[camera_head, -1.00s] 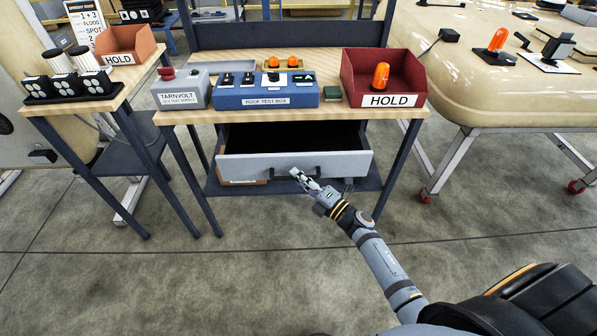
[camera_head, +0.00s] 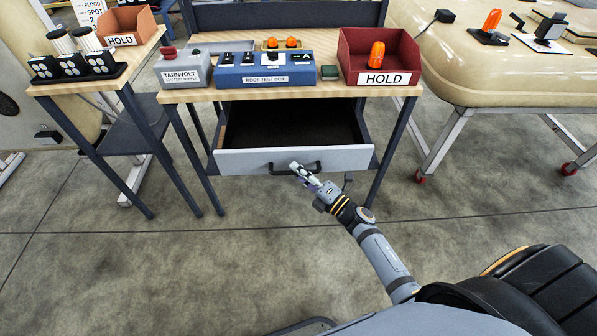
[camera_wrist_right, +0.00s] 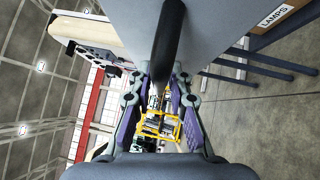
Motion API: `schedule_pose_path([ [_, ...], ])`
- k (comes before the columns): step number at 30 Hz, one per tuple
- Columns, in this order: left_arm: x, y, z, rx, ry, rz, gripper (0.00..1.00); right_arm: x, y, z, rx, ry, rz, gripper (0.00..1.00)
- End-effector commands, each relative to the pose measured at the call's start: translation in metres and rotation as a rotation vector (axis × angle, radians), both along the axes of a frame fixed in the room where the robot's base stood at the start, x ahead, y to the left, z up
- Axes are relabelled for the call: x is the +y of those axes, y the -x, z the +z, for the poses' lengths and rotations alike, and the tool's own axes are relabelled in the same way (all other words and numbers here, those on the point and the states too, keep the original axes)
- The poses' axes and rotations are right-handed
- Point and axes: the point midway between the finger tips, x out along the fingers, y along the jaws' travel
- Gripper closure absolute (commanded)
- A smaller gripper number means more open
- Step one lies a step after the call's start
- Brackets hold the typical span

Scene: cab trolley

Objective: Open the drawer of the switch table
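The switch table (camera_head: 215,95) has a grey drawer (camera_head: 235,162) below its wooden top. The drawer is pulled well out and its dark inside looks empty. A black bar handle (camera_head: 281,168) is on the drawer front. My right gripper (camera_head: 298,170) is at the right part of this handle. In the right wrist view the handle (camera_wrist_right: 169,45) runs between the two fingertips of the right gripper (camera_wrist_right: 162,75), which look closed around it. The fingers partly hide the handle's end in the head view. My left gripper is not in view.
On the tabletop stand a blue roof test box (camera_head: 266,82), a grey Tarnvolt box (camera_head: 184,70) and a red HOLD bin (camera_head: 378,60). A smaller table (camera_head: 95,83) stands at left and a cream cab roof (camera_head: 480,85) at right. The floor before the drawer is open.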

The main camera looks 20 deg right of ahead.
Motion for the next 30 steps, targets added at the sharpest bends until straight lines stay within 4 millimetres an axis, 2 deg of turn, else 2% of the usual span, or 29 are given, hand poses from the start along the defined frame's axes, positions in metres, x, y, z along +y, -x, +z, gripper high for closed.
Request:
schedule_pose_path([
  [1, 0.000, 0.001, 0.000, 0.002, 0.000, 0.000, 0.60, 0.000, 0.000, 0.000, 0.000, 0.000, 0.000, 0.71],
  [3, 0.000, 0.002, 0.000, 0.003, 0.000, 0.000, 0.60, 0.000, 0.000, 0.000, 0.000, 0.000, 0.000, 0.64],
  [11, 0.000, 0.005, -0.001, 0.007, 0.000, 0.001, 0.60, 0.000, 0.000, 0.000, 0.000, 0.000, 0.000, 0.64],
  [14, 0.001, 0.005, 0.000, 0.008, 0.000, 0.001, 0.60, -0.004, 0.007, -0.002, 0.003, 0.002, 0.001, 0.64],
  [24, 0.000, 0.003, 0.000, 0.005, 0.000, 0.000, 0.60, -0.041, 0.074, -0.014, 0.006, 0.003, 0.003, 0.64],
  [30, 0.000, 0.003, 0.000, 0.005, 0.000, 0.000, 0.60, -0.056, 0.099, -0.017, 0.003, 0.002, 0.002, 0.64],
])
